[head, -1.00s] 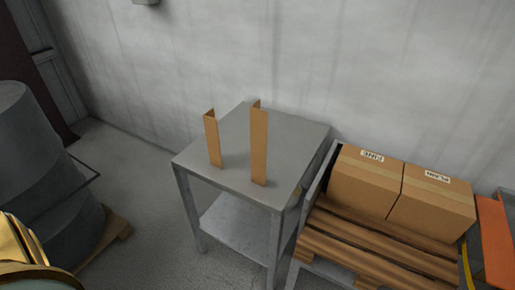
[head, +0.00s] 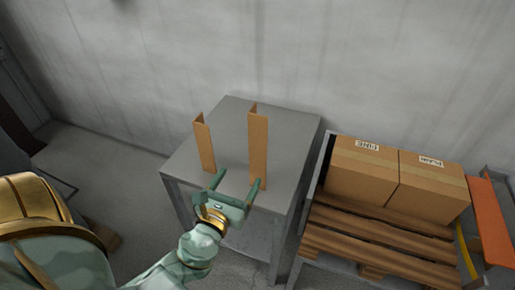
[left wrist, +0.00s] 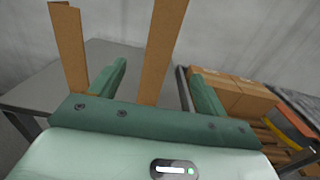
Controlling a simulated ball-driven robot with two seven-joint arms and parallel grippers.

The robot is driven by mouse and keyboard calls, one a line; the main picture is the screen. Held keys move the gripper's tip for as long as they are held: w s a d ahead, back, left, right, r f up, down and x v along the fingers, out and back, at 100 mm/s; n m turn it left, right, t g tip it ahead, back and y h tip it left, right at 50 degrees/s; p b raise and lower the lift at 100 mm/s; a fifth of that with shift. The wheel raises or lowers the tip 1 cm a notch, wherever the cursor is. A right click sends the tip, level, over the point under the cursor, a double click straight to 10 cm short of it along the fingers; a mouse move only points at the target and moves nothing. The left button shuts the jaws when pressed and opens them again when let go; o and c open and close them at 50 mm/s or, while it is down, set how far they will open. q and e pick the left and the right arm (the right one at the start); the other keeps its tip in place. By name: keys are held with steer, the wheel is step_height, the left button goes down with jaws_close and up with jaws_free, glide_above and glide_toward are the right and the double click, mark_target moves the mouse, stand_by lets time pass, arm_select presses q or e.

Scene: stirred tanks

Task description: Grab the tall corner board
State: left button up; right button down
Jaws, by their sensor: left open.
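The tall corner board (head: 258,142) is a brown cardboard angle strip standing upright on the grey metal table (head: 236,112). A shorter corner board (head: 204,143) stands upright to its left. My left gripper (head: 237,180) is open and empty at the near side of the table, with its fingers pointing at the boards. In the left wrist view the tall board (left wrist: 164,45) rises in the gap between the fingertips, and the shorter board (left wrist: 68,45) is outside the left finger. Whether a finger touches the tall board I cannot tell. My right gripper is not in view.
To the right, two cardboard boxes (head: 364,172) (head: 434,190) sit on a wooden pallet (head: 352,237) beside the table. An orange panel (head: 490,220) stands at the far right. A concrete wall (head: 290,50) is behind the table. The table top behind the boards is clear.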

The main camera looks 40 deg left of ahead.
mark_target(257, 147)
arm_select(q)
steer(key=x, duration=1.6)
steer(key=shift+w+d+r, duration=0.1)
steer(key=shift+w, duration=0.05)
steer(key=c, duration=1)
